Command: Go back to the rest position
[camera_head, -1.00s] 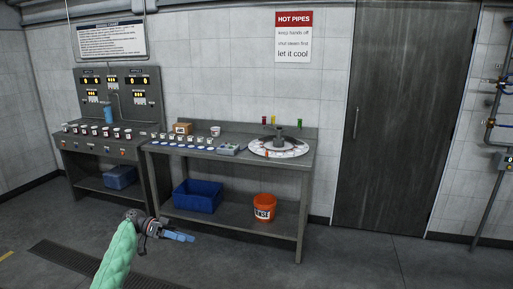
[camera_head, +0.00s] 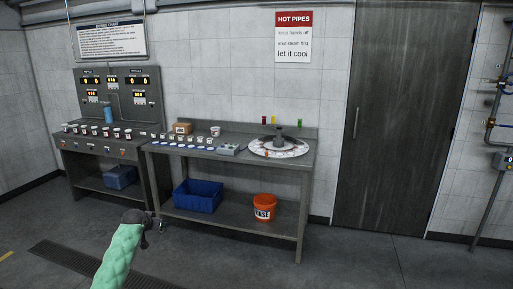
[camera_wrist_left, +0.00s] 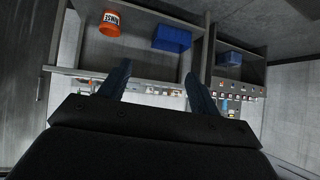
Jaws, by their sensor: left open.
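My left arm, in a green padded sleeve (camera_head: 122,255), comes in from the bottom left of the head view. Its dark wrist is in front of the workbench, low over the floor, and the fingers are mostly hidden there. In the left wrist view my left gripper (camera_wrist_left: 157,70) shows two blue fingers spread apart with nothing between them. That view is turned, with the benches seen upside down beyond the fingers. My right gripper is in neither view.
The workbench (camera_head: 235,209) holds small cups and a round dial plate (camera_head: 279,148). On its lower shelf are a blue bin (camera_head: 197,196) and an orange bucket (camera_head: 264,208). A control panel bench stands left. The floor to the right (camera_head: 380,262) is clear.

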